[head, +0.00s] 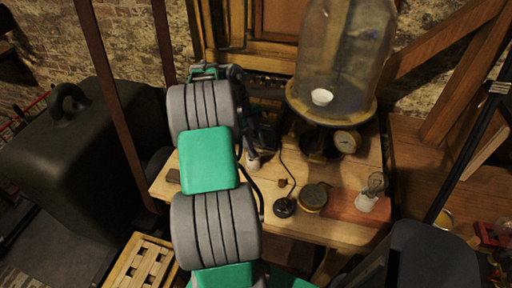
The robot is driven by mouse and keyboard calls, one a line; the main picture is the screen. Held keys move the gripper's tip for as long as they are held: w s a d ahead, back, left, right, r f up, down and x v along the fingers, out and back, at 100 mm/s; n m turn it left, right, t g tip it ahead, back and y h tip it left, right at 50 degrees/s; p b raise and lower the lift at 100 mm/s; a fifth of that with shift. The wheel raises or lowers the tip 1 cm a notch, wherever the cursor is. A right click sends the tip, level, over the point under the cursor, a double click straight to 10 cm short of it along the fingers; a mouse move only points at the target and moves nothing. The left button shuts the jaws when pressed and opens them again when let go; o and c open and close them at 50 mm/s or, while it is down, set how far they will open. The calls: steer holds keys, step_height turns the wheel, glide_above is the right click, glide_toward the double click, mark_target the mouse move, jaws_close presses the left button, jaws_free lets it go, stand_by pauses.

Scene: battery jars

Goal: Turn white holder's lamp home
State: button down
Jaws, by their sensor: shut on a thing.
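A small white holder (253,163) stands on the wooden bench, just right of my green and grey arm. My gripper (252,150) points down right above it, partly hidden by my arm. It is shut on the lamp at the top of this holder; the lamp itself is mostly hidden between the fingers. How far the lamp sits in its socket cannot be made out. A second pale holder (366,203) with a clear glass lamp (376,183) stands upright on the reddish board at the right.
The wooden bench (290,238) carries a large glass bell jar (345,60), a brass dial gauge (346,141), a round brass case (314,196) and a black round piece (284,207) with a cable. A dark case (75,150) stands at left.

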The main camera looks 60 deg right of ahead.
steer(key=shift+a+m+y, duration=0.1)
steer(key=shift+m+y, duration=0.3)
steer(key=shift+m, duration=0.8)
steer(key=m+t+y+b, duration=0.1)
steer(key=m, duration=0.2)
steer(key=shift+w+a+f, duration=0.1)
steer(key=shift+f, duration=0.05)
steer(key=shift+m+y, duration=0.3)
steer(key=shift+m, duration=0.6)
steer(key=shift+a+m+t, duration=0.1)
steer(key=shift+m+t, duration=0.2)
steer(key=c, duration=0.7)
jaws_free()
steer(key=shift+r, duration=0.2)
steer(key=shift+c, duration=0.2)
